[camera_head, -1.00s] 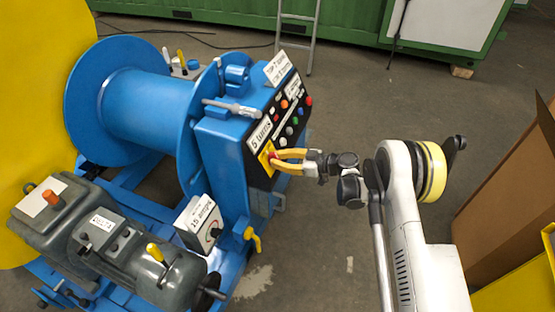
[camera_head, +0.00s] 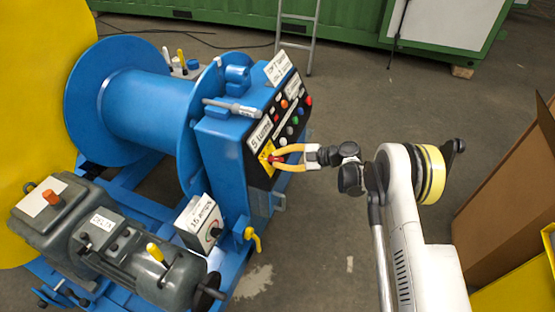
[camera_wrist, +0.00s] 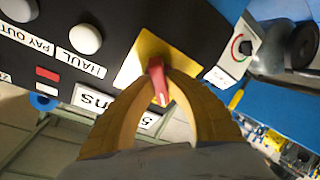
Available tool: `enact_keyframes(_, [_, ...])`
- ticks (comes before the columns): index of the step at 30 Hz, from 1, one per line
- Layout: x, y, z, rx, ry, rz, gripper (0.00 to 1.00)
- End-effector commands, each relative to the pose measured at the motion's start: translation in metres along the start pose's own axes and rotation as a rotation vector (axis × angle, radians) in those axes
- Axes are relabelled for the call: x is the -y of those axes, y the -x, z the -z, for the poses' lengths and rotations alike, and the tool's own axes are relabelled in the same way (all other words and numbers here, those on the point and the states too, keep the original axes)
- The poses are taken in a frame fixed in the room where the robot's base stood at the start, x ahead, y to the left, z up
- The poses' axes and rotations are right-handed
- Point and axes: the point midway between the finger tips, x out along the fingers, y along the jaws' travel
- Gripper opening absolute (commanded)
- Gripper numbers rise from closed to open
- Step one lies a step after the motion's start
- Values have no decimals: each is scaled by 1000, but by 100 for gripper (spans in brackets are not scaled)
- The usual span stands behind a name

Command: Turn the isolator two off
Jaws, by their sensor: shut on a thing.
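The isolator switch is a red handle on a yellow plate at the lower part of the black control panel. In the head view the red handle (camera_head: 271,158) is small and partly hidden by my gripper. My yellow-fingered gripper (camera_head: 276,157) reaches in from the right, its tips at the handle. In the wrist view the red handle (camera_wrist: 157,78) stands out from the yellow plate (camera_wrist: 143,52), and my gripper (camera_wrist: 158,72) is shut on it, one finger on each side. No number on this switch is readable.
White buttons (camera_wrist: 86,39) marked HAUL and PAY OUT sit beside the plate. The blue winch (camera_head: 150,105) and its panel (camera_head: 285,119) carry coloured buttons and labels. A grey dial box (camera_head: 198,222) and a yellow-handled valve (camera_head: 252,239) lie below. A cardboard box (camera_head: 510,200) stands right.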

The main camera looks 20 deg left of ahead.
Motion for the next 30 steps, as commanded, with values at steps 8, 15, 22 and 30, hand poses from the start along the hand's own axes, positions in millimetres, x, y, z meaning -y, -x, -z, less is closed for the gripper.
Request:
enact_keyframes(8, [0,0,0,0,26,6,0])
enact_keyframes(15, [0,0,0,0,26,6,0])
enact_keyframes(22, [0,0,0,0,26,6,38])
enact_keyframes(30, [0,5,0,1,25,5,38])
